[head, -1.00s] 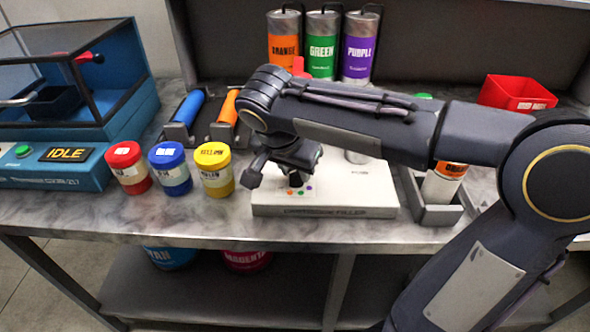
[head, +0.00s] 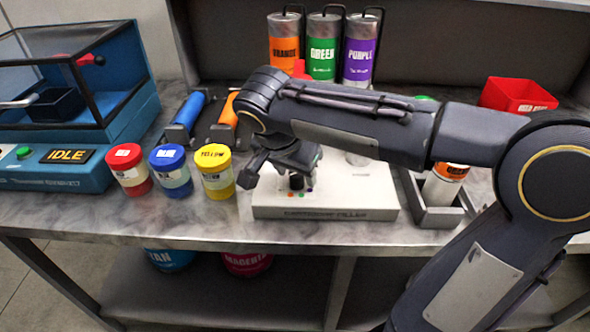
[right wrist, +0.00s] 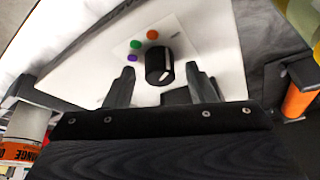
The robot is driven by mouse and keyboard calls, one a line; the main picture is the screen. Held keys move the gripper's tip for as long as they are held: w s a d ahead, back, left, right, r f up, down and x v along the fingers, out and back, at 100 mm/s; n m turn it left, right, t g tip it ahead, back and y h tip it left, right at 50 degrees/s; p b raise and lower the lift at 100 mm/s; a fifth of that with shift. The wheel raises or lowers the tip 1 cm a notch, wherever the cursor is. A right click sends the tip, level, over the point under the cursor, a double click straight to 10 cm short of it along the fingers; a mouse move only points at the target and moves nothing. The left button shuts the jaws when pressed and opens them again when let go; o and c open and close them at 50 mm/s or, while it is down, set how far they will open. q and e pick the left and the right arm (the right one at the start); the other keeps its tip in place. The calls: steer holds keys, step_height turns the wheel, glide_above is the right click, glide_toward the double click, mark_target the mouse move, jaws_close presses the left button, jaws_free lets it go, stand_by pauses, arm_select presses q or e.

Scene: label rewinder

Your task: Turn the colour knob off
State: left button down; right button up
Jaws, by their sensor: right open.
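The colour knob (right wrist: 158,66) is a black round knob with a white pointer mark, on the white face of the cartridge filler (head: 345,212). Orange (right wrist: 152,34), green (right wrist: 135,44) and purple (right wrist: 131,58) dots lie on one side of it in the right wrist view. The white mark is on the side away from the dots. My right gripper (right wrist: 160,76) is open, with one finger on each side of the knob and visible gaps between. In the head view the knob (head: 296,183) shows just below my right gripper. My left gripper is out of view.
Red (head: 128,170), blue (head: 170,171) and yellow (head: 215,172) jars stand left of the filler. A grey tray (head: 438,215) with an orange-labelled cartridge (head: 446,182) is at its right. Orange, green and purple canisters (head: 323,50) stand behind. A blue machine (head: 75,110) reads IDLE.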

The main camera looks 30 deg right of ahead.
steer(key=p+v, duration=0.1)
steer(key=v, duration=0.7)
steer(key=shift+d, duration=0.1)
stand_by(0.4)
steer(key=s+f+n+t+y+p, duration=0.1)
steer(key=s+f+n+y+p, duration=0.1)
steer(key=s, duration=0.3)
steer(key=s+f+n+t+y+p, duration=0.1)
steer(key=s+f+n+y+p, duration=0.1)
steer(key=s+n+y+p, duration=0.1)
steer(key=s+a+f+n+t+y+p, duration=0.1)
steer(key=s+f+n+y+p, duration=0.1)
steer(key=s+n, duration=0.3)
steer(key=shift+s+f+y+p, duration=0.15)
steer(key=shift+s+y+p, duration=0.4)
steer(key=shift+s, duration=0.3)
